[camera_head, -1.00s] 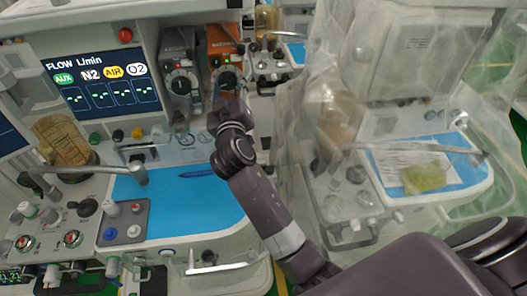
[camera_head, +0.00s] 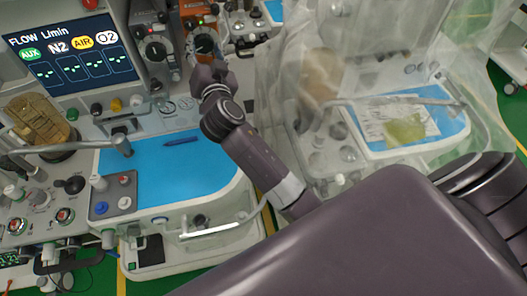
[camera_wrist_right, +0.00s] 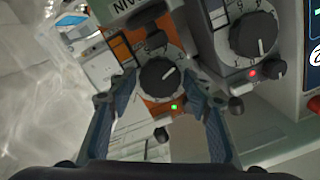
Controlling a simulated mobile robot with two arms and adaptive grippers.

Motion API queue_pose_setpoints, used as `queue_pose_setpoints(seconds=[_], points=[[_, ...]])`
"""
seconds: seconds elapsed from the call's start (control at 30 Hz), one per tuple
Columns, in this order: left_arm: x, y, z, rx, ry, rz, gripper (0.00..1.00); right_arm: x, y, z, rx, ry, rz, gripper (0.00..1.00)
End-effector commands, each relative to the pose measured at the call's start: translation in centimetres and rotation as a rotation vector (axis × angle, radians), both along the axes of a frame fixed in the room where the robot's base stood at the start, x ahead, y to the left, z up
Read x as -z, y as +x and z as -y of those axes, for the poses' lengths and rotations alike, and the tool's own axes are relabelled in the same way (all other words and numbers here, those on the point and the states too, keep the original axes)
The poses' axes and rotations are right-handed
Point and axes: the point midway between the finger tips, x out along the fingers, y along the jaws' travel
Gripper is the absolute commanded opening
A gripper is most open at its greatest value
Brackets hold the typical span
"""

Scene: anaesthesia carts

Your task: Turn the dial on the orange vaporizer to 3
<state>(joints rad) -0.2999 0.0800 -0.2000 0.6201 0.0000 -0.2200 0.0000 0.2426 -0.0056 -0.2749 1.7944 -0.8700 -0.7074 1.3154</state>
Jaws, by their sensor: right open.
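The orange vaporizer (camera_head: 199,18) stands at the top middle of the head view, on the left cart. Its round dial (camera_head: 205,46) is dark with a light rim. In the right wrist view the black dial (camera_wrist_right: 157,80) lies between my open fingers, with a green light just below it. My right gripper (camera_head: 210,72) is open just in front of and below the dial in the head view. In the wrist view its fingers (camera_wrist_right: 158,98) are spread on both sides of the dial, and no contact shows. The number set on the dial is not readable. My left gripper is not in view.
A grey vaporizer with a similar dial (camera_wrist_right: 254,36) and a red light sits right beside the orange one. A flow screen (camera_head: 70,55) is at the left. A blue work surface (camera_head: 165,175) holds a pen (camera_head: 181,141). A plastic-draped cart (camera_head: 345,90) stands close on the right.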

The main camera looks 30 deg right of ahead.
Motion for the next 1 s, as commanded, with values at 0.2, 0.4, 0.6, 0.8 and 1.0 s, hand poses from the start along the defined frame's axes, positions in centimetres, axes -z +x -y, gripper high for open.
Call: queue_pose_setpoints(seconds=[0.2, 0.4, 0.6, 0.8, 1.0], points=[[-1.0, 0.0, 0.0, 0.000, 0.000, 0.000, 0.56, -0.2, 0.0, 0.1, -0.006, 0.164, 0.047, 0.46], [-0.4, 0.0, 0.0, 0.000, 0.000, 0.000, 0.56, 0.6, -1.2, -0.4, -0.012, 0.281, 0.079, 0.46], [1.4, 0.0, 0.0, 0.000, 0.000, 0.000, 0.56, 0.6, -5.1, -1.3, -0.011, 0.281, 0.078, 0.46], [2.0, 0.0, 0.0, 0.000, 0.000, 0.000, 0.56, 1.2, -8.2, -1.3, 0.002, 0.260, 0.041, 0.46], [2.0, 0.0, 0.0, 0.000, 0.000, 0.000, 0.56, 4.7, -9.7, 0.0, 0.027, 0.206, -0.083, 0.46]])
